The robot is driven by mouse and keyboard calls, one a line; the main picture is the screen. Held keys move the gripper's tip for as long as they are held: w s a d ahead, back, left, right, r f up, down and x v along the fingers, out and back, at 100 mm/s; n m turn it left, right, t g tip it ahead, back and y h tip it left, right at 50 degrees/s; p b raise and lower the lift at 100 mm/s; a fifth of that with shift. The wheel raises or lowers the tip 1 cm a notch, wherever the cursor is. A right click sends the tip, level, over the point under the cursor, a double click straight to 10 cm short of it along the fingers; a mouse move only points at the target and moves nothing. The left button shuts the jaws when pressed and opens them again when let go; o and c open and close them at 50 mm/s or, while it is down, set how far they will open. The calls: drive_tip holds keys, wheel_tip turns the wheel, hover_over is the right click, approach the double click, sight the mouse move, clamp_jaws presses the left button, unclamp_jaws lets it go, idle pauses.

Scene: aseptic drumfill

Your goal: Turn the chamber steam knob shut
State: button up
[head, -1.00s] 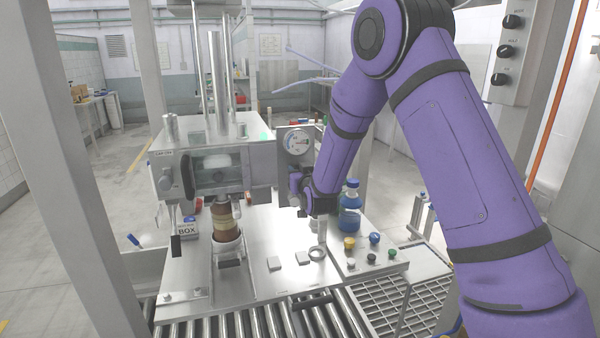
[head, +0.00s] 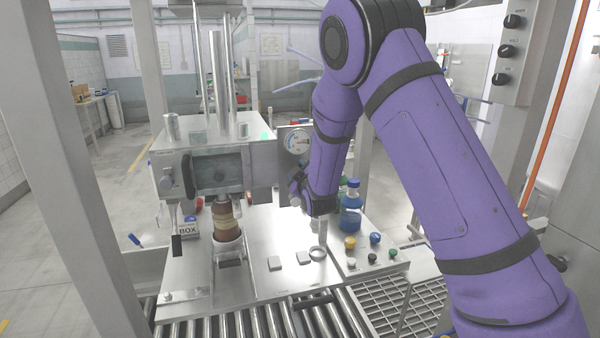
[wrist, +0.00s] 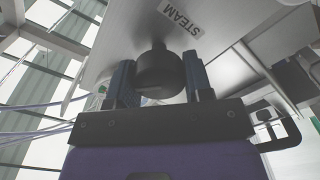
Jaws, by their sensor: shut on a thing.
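The steam knob (wrist: 158,72) is a dark round knob under a panel with a "STEAM" label (wrist: 180,19) in the wrist view. My gripper (wrist: 160,82) is shut on it, with one finger on each side. In the head view my gripper (head: 297,184) is at the right side of the steel chamber (head: 212,165), below the pressure gauge (head: 298,141). The knob in its grip cannot be made out there. The knob's turn angle cannot be read.
A blue bottle (head: 350,208) stands just right of my gripper. A brown container (head: 227,222) stands below the chamber. Rollers (head: 250,325) run along the front.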

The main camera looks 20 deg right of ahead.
drive_tip(key=n, duration=0.4)
drive_tip(key=shift+a+f+n, duration=0.1)
drive_tip(key=shift+f+n, duration=0.05)
drive_tip(key=shift+n, duration=0.15)
drive_tip(key=shift+f+n, duration=0.1)
drive_tip(key=shift+n, duration=1.8)
drive_tip(key=o, duration=0.9)
drive_tip(key=s, duration=1.1)
drive_tip(key=shift+w, duration=0.1)
